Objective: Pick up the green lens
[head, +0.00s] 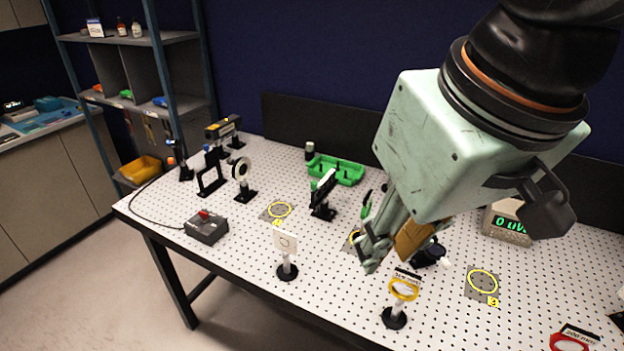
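A green curved edge (366,204) shows just left of my gripper. It may be part of the green lens, but most of it is hidden behind the gripper and I cannot tell its stand. My gripper (385,252) hangs over the middle of the perforated table, fingers pointing down. The fingers are seen at an angle and overlap, so I cannot tell whether they are open or shut, or whether anything is between them.
A yellow-ringed lens (404,289) stands in front of my gripper, and a white card (285,243) stands to its left. A red-ringed lens (571,342) is at the lower right. Behind are a black mount (323,192) and a green tray (337,170). A display box (507,222) stands right.

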